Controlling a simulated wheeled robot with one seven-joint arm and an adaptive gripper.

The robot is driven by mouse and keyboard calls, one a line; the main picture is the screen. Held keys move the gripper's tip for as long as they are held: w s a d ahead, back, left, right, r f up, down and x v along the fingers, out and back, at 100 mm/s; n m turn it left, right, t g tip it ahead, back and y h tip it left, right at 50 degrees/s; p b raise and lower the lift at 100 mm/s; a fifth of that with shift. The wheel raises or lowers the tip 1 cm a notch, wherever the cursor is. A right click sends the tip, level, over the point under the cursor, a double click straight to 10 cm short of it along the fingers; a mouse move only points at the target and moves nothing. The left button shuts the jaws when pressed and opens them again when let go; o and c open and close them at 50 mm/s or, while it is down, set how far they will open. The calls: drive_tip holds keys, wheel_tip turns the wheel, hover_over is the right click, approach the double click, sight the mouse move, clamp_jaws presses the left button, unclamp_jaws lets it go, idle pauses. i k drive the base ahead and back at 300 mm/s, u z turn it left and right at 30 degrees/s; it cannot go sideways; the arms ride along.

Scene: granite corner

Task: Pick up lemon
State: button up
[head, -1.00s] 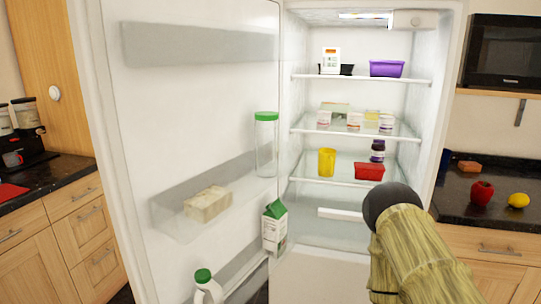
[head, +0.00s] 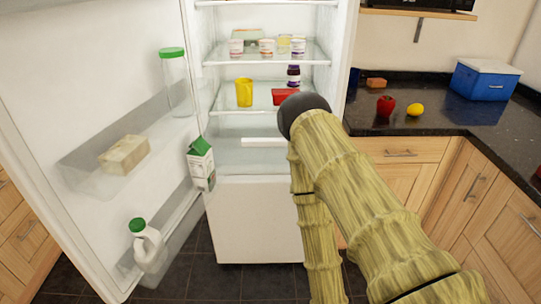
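The yellow lemon (head: 416,109) lies on the dark granite counter (head: 446,123), right of the open fridge. A red apple or pepper (head: 385,106) sits just left of it, a small gap apart. My arm, with a bamboo-like texture and a dark round joint, rises from the lower right across the picture's middle, in front of the fridge and cabinets. My gripper does not show in the head view.
The fridge door (head: 95,100) stands wide open at left, with a milk jug (head: 148,246) and a carton (head: 201,163). A blue cooler box (head: 484,79) and a brown block (head: 376,82) stand on the counter.

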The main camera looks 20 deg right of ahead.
sight(415, 109)
drive_tip(key=z, duration=1.3)
drive_tip(key=i, duration=1.65)
drive_tip(key=u, duration=0.1)
